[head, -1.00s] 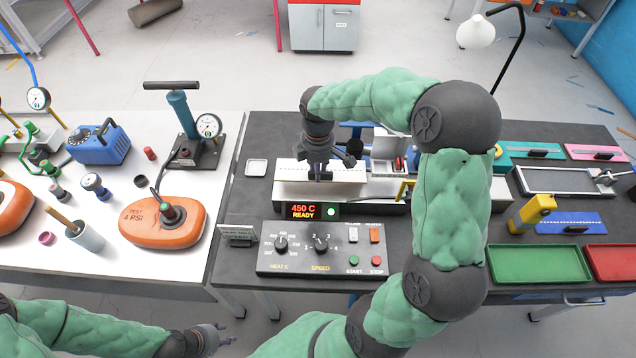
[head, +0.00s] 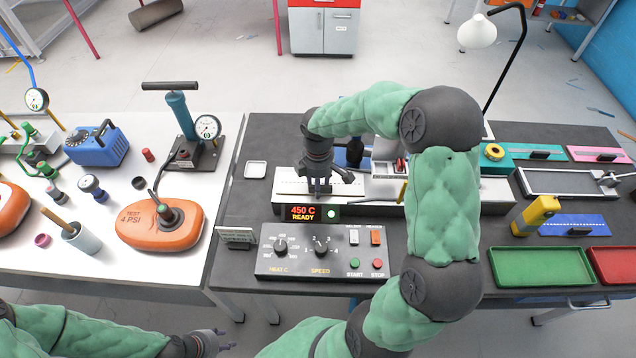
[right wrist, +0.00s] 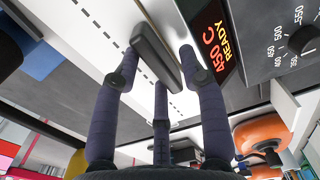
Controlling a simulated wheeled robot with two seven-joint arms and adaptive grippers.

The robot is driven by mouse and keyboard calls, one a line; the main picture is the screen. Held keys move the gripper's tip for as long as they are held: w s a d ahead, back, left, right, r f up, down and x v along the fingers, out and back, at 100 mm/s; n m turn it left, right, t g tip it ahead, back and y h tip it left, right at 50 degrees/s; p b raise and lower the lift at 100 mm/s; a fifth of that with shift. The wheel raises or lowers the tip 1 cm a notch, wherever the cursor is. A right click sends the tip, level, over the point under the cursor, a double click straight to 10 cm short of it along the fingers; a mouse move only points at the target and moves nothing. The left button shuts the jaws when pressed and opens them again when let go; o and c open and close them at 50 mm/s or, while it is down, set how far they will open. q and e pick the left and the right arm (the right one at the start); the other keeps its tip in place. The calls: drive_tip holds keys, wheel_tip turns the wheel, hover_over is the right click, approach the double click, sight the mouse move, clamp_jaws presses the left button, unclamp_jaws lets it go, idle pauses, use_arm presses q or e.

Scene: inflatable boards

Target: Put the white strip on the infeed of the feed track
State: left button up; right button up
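The white strip (head: 292,188), printed with dashed lines, lies lengthwise along the feed track (head: 498,190) behind the display; it also shows in the right wrist view (right wrist: 95,30). A dark grip bar (right wrist: 152,52) stands on the strip. My right gripper (head: 322,190) points down over it. Its fingers stand around the bar with small gaps, apparently open; finger contact is hard to tell. My right forearm hides part of the track. My left gripper (head: 226,338) is open and empty at the bottom of the head view, away from the strip.
The control panel (head: 322,252) lies in front of the track, below the display (head: 302,213) reading 450 C READY. Green (head: 540,267) and red (head: 612,262) trays lie to the right. A pump (head: 180,115) and an orange board (head: 160,232) occupy the white table.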

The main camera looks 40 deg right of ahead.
wheel_tip(320, 180, up, 12)
drive_tip(key=p, duration=0.3)
drive_tip(key=shift+r, duration=0.15)
idle(0.4)
